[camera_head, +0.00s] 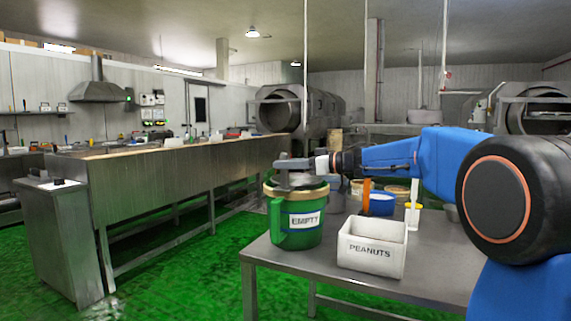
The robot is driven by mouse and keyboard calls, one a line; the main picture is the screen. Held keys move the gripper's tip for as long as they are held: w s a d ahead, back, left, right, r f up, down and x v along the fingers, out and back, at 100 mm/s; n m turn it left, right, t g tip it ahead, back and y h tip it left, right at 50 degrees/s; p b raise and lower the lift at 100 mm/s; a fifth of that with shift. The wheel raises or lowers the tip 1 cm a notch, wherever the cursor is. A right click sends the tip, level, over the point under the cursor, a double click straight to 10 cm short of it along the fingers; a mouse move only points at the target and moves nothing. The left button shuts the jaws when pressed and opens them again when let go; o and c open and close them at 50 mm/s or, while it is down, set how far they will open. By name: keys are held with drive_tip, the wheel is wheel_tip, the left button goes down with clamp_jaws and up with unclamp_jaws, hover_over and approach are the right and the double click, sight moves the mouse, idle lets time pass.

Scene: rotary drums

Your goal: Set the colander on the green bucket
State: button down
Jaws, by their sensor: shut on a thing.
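The green bucket (286,239) stands upright near the left edge of the metal table, with a tan rim and a label reading "EMPTY". A grey metal piece, which looks like the colander (298,181), shows at the bucket's mouth, just below my gripper (284,164). My gripper reaches in from the right over the bucket and is shut on the colander. The gripper hides part of the colander. I cannot tell whether the colander rests on the rim or hangs slightly above it.
A white box (371,260) labelled "PEANUTS" stands right of the bucket on the metal table (300,263). A blue-and-white tub (381,205) and other containers stand behind. A long metal counter (185,187) is at left, with green floor between.

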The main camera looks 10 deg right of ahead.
drive_tip(key=c, duration=1.6)
unclamp_jaws()
drive_tip(key=v, duration=1.7)
drive_tip(key=shift+s+d+f, duration=0.1)
drive_tip(key=shift+s+d, duration=0.05)
drive_tip(key=shift+d, duration=0.05)
